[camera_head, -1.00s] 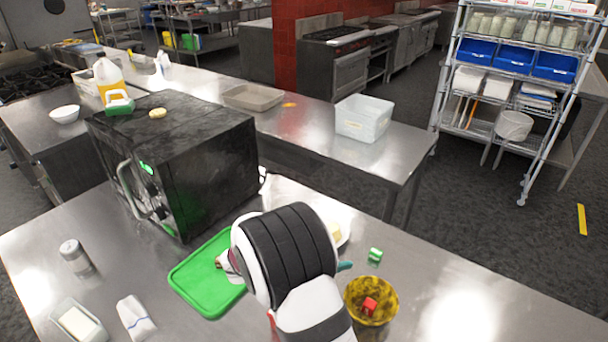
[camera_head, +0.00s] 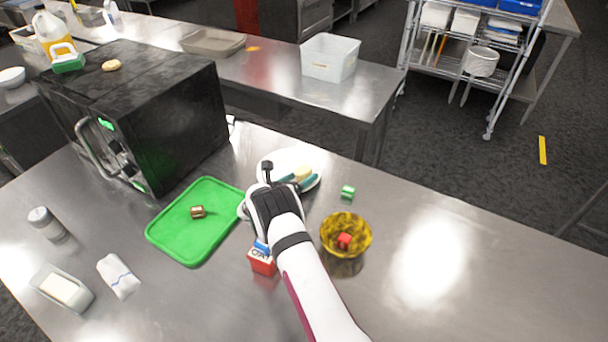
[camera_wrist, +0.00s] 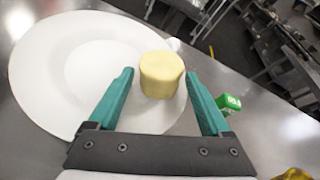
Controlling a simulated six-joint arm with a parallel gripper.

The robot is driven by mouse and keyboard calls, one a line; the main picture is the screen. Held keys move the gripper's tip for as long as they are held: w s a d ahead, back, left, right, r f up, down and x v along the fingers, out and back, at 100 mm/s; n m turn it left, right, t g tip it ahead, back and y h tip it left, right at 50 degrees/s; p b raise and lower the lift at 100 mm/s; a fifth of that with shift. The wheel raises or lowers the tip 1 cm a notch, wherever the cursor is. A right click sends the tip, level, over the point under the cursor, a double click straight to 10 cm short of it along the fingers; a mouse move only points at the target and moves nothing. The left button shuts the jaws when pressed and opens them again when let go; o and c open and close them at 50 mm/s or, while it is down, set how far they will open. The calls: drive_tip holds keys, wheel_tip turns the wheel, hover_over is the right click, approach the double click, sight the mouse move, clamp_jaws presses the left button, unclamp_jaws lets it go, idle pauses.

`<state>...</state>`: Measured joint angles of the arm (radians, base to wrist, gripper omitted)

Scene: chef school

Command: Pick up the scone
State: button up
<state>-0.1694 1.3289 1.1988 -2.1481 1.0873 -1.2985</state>
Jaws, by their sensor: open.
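A pale yellow, round, thick piece (camera_wrist: 162,74), probably the scone, sits on a white plate (camera_wrist: 40,75). In the head view the piece (camera_head: 302,173) shows small near the right side of the plate (camera_head: 279,160). My gripper (camera_wrist: 159,76) is open, with its teal fingertips on either side of the near part of the piece. A narrow gap shows on each side, and the fingers are not closed on it. In the head view my gripper (camera_head: 297,181) is over the plate, and my wrist hides part of the plate.
A green-and-white box (camera_head: 348,192) and a yellow bowl (camera_head: 346,226) with a red item stand right of the plate. A green board (camera_head: 185,240) with a brown item and a red carton (camera_head: 262,262) are nearby. A black oven (camera_head: 140,110) stands behind left, with a flat tan round (camera_head: 111,66) on top.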

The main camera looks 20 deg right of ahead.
sight(296, 173)
drive_tip(key=shift+w+d, duration=0.1)
drive_tip(key=c, duration=1.3)
wheel_tip(296, 173, up, 4)
drive_tip(key=shift+r, duration=0.1)
drive_tip(key=s+d+r, duration=0.6)
drive_tip(key=s+d, duration=0.1)
drive_tip(key=d, duration=0.2)
drive_tip(key=w+a+f+m, duration=0.1)
drive_tip(key=w+a+f, duration=0.1)
drive_tip(key=a, duration=0.1)
drive_tip(key=w+a+f+t+y, duration=0.1)
drive_tip(key=w+a+f, duration=0.1)
drive_tip(key=w+a, duration=0.1)
drive_tip(key=w+a+f+m, duration=0.1)
drive_tip(key=w+a+f, duration=0.1)
drive_tip(key=w+a, duration=0.1)
drive_tip(key=shift+w+a+f+m+t+y, duration=0.15)
drive_tip(key=shift+a+f+m+t+y, duration=0.15)
drive_tip(key=shift+a, duration=0.3)
wheel_tip(296, 173, down, 4)
drive_tip(key=shift+w+a+f, duration=0.1)
